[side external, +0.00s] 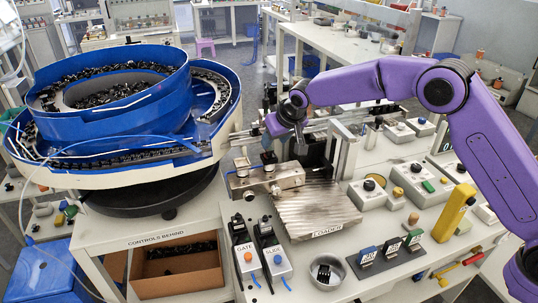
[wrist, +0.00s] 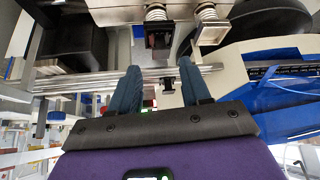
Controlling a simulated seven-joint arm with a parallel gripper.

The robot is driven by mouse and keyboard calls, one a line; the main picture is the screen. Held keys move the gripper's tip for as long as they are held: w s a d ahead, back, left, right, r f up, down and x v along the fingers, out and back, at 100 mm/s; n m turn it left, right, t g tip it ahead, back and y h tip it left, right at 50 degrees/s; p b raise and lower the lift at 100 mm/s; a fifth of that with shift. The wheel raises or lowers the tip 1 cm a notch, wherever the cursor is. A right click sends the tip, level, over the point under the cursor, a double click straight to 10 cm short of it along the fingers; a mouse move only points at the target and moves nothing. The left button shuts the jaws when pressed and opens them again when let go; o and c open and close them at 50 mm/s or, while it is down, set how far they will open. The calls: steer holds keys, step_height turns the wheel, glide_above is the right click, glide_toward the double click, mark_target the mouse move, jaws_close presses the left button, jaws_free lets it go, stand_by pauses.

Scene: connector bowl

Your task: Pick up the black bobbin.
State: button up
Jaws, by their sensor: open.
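My gripper (side external: 284,118) hangs over the middle of the bench, beside the blue feeder bowl. In the wrist view its two dark teal fingers (wrist: 160,70) are apart, with nothing held between them. A small black part (wrist: 168,83), which looks like the black bobbin, shows between the fingers against metal rails. I cannot tell how far it lies beyond the fingertips. In the side view I cannot make this part out near my gripper. Another black part (side external: 323,273) with pale pins sits in a small metal dish (side external: 318,262) at the front.
The blue feeder bowl (side external: 110,105), full of black parts, stands at left. A metal block (side external: 275,181) and the ribbed loader plate (side external: 318,212) lie below my gripper. Gate and slide switches (side external: 245,262), button boxes (side external: 376,192) and a yellow block (side external: 454,212) crowd the bench.

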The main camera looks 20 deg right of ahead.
mark_target(270, 149)
steer(key=shift+x, duration=2.55)
steer(key=shift+s+f, duration=0.1)
steer(key=shift+s, duration=0.05)
steer(key=shift+c, duration=0.3)
jaws_close()
